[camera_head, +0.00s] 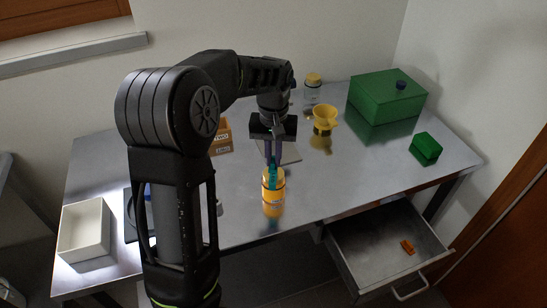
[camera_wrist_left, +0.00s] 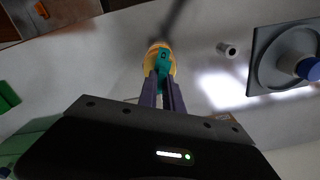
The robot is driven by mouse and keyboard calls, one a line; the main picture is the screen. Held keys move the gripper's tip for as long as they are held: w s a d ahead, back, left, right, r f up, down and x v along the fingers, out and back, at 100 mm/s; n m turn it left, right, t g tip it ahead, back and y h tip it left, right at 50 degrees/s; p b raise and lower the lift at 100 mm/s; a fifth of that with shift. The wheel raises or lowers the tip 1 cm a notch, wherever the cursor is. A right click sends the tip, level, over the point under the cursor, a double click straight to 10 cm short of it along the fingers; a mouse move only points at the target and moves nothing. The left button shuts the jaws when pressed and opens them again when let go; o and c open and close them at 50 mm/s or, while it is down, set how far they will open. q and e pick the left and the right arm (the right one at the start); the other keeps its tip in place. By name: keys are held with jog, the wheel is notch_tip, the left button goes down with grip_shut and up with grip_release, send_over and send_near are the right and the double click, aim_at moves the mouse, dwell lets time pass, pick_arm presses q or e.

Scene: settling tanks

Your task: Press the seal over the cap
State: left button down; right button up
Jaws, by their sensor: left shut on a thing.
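An orange bottle (camera_head: 273,201) with a pale label stands upright near the front edge of the metal table; its yellow-orange top also shows in the wrist view (camera_wrist_left: 152,49). My left gripper (camera_head: 273,158) points down above it, with purple fingers shut on a teal piece (camera_wrist_left: 162,64), which looks like the seal. The teal piece (camera_head: 273,177) overlaps the bottle's top in both views. I cannot tell whether it touches the cap, which it largely hides. My right gripper is not in view.
A white tray (camera_head: 105,232) stands at the left. Behind are an orange box (camera_head: 222,142), a yellow funnel (camera_head: 325,117), a yellow-lidded jar (camera_head: 312,93) and a green box (camera_head: 388,106). A small green box (camera_head: 426,147) is at the right. An open drawer (camera_head: 375,259) juts out in front.

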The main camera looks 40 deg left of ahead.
pick_arm(q)
jog(key=shift+r+p, duration=0.95)
jog(key=shift+r, duration=0.5)
